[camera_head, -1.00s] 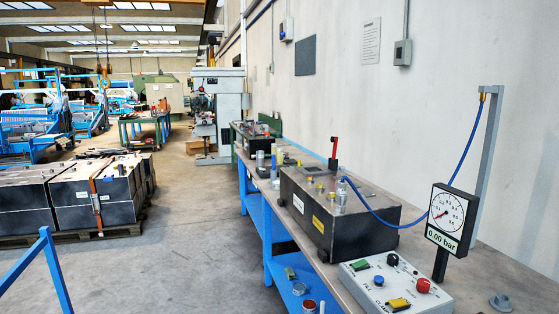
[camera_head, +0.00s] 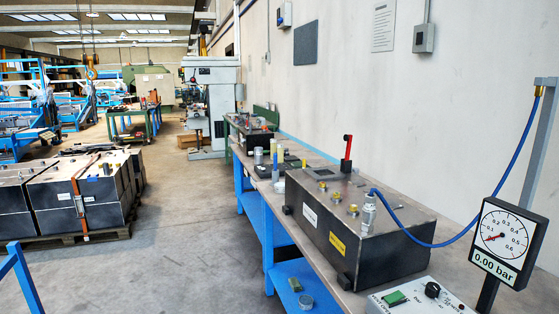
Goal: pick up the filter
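Neither of my grippers is in view. I cannot tell for sure which thing is the filter. Several small upright cylinders (camera_head: 275,172) stand on the bench behind the dark tank, too small to make out well. A silver cylindrical fitting (camera_head: 367,215) stands upright on top of the dark metal tank (camera_head: 385,250), with a blue hose (camera_head: 450,243) running from it. On the blue lower shelf (camera_head: 252,208) lie a small green item (camera_head: 295,284) and a round grey item (camera_head: 305,301).
The long bench (camera_head: 428,205) runs along the right wall. A pressure gauge (camera_head: 505,240) reads 0.00 bar beside a control box (camera_head: 410,300). Strapped dark crates (camera_head: 100,200) stand on a pallet at left. A blue rail (camera_head: 22,283) is at lower left. The grey floor between is clear.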

